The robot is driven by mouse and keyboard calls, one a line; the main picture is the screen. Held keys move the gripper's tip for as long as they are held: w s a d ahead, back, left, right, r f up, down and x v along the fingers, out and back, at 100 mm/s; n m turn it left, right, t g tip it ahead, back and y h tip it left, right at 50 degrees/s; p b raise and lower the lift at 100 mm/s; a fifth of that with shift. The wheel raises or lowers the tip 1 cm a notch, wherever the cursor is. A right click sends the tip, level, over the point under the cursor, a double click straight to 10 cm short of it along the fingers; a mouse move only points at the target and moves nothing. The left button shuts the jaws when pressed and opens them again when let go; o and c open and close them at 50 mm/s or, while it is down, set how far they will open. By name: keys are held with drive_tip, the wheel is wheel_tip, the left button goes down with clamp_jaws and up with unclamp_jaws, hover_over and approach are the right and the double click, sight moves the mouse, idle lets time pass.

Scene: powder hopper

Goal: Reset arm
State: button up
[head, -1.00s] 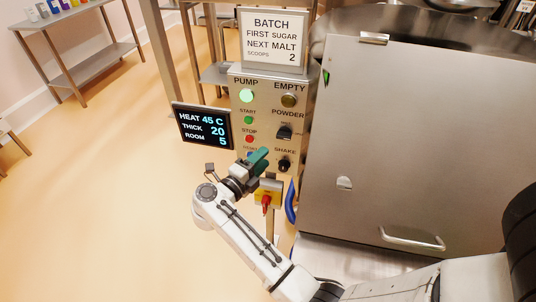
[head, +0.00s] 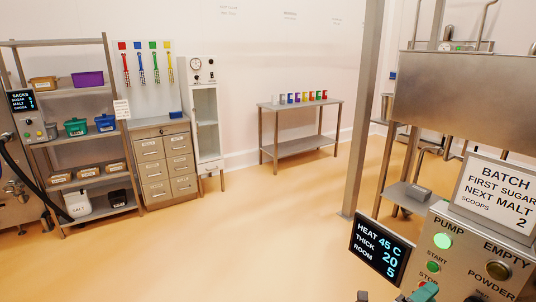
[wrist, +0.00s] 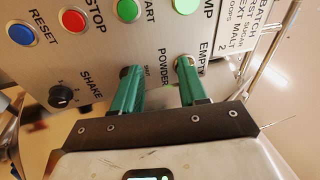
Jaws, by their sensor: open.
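My gripper (wrist: 158,75) is open in the wrist view, its two green fingers apart with nothing between them. The fingers point at the steel control panel (wrist: 108,58), with the POWDER label showing between them. The left finger partly covers a dark knob; I cannot tell whether it touches it. The SHAKE knob (wrist: 62,95) lies to the left. In the head view, only a green part of my gripper (head: 425,292) shows at the bottom edge, in front of the panel (head: 462,258); most of my arm is out of view.
A dark display (head: 381,252) reads heat 45 C, thick 20, room 5. A batch sign (head: 497,195) stands above the panel. A steel post (head: 368,110) rises left of the hopper (head: 465,95). Open floor (head: 240,235) lies left, with shelves (head: 80,140) and a cup table (head: 300,105) beyond.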

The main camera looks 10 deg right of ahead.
drive_tip(key=w+a+r+n+t+y, duration=0.25)
drive_tip(key=a+n+t+y, duration=0.25)
drive_tip(key=n+t, duration=0.35)
drive_tip(key=w+a+r+n+t+y, duration=0.25)
drive_tip(key=a+n+t+y, duration=0.3)
drive_tip(key=n+t, duration=0.3)
drive_tip(key=s+a+f+n+g+y, duration=0.3)
drive_tip(key=a+f+n+g+y, duration=0.2)
drive_tip(key=a+f+n+y, duration=0.6)
drive_tip(key=s+d+f+n+g, duration=0.1)
drive_tip(key=s+f+g, duration=0.1)
drive_tip(key=s+g, duration=0.3)
drive_tip(key=s+d+f+n+g+h, duration=0.1)
drive_tip(key=s+f+g, duration=0.2)
drive_tip(key=s, duration=1.1)
drive_tip(key=s+d+f+n+g, duration=0.1)
drive_tip(key=s+f+n+g, duration=0.1)
drive_tip(key=s+g, duration=0.5)
drive_tip(key=shift+s+d+f+g+h, duration=0.2)
drive_tip(key=shift+s+f, duration=0.15)
drive_tip(key=shift+s, duration=0.4)
drive_tip(key=shift+s+d+f+g+h, duration=0.15)
drive_tip(key=shift+s+f, duration=0.2)
drive_tip(key=shift+s, duration=0.35)
